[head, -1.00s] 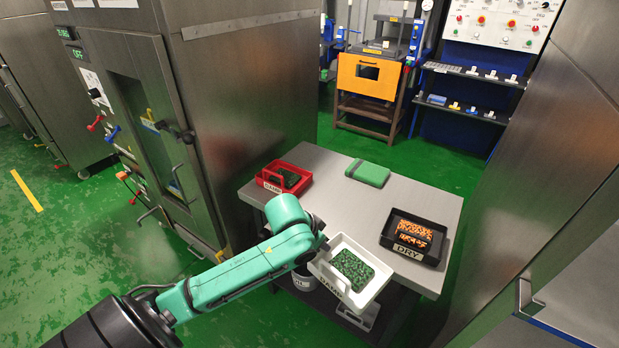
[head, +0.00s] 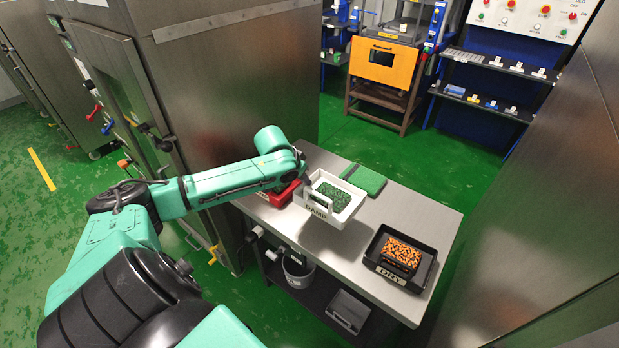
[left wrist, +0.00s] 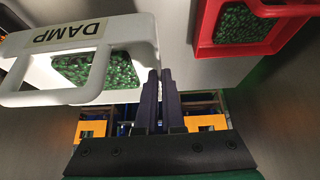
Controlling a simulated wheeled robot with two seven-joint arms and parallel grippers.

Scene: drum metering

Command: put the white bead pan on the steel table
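The white bead pan (head: 345,216), labelled DAMP and holding dark green beads, is over the back left part of the steel table (head: 375,284). I cannot tell whether its base touches the tabletop. My left gripper (left wrist: 160,72) has its fingers close together on the pan's side wall. The pan also shows large at the left of the left wrist view (left wrist: 118,75). In the head view the fingers are mostly hidden behind my wrist and the pan. My right gripper is not in view.
A red pan (head: 277,197) with green beads stands close left of the white pan. A green flat block (head: 366,179) lies just behind it. A black DRY pan (head: 375,260) with orange beads stands at the right. The front middle of the tabletop is clear.

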